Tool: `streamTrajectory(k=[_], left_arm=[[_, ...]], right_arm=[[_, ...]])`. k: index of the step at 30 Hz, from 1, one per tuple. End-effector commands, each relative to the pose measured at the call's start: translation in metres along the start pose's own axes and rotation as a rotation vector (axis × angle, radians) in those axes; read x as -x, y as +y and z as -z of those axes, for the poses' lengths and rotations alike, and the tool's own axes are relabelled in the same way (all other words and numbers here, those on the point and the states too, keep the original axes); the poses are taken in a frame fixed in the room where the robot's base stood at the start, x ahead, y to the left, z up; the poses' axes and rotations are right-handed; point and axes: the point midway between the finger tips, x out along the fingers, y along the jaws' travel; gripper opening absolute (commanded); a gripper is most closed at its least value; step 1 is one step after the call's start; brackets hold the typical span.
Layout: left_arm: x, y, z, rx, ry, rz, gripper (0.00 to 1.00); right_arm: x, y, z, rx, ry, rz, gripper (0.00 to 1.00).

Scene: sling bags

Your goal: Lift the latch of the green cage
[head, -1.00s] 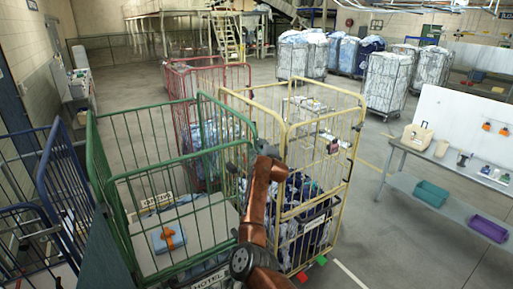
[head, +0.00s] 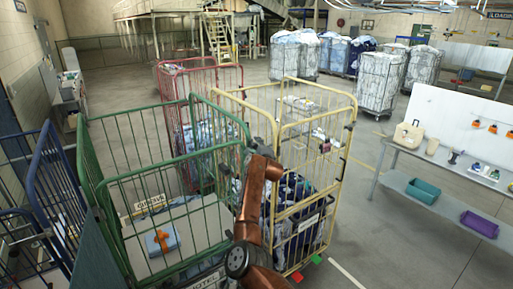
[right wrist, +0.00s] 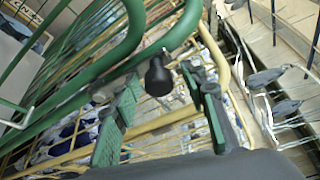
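The green cage (head: 163,171) stands open-topped at the left front of the head view, its green tubes and bars upright. My right gripper (head: 238,163) is at its right front corner, small and partly hidden by my copper arm. In the right wrist view my right gripper (right wrist: 162,88) is open, its two fingers apart. A black knob (right wrist: 158,74), seemingly the latch, shows between the fingertips, in front of the green tubes. I cannot tell whether the fingers touch it. My left gripper is not in view.
A yellow cage (head: 316,107) with dark laundry stands close on the right, and a red cage (head: 200,64) behind. A blue cage (head: 48,180) is at the left edge.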

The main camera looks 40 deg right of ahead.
Motion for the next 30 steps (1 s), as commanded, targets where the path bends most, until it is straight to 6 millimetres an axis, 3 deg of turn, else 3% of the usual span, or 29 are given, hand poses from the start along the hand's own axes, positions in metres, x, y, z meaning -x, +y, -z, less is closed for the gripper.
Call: streamTrajectory(k=[5, 11, 30], left_arm=[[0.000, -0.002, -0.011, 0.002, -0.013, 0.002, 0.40], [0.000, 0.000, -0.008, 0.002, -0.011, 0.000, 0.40], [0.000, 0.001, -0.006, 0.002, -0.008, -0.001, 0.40]], right_arm=[[0.001, 0.000, -0.001, 0.000, -0.001, 0.000, 0.40], [0.012, 0.000, 0.000, 0.001, 0.001, 0.001, 0.40], [0.107, 0.000, 0.000, 0.001, 0.000, 0.001, 0.40]])
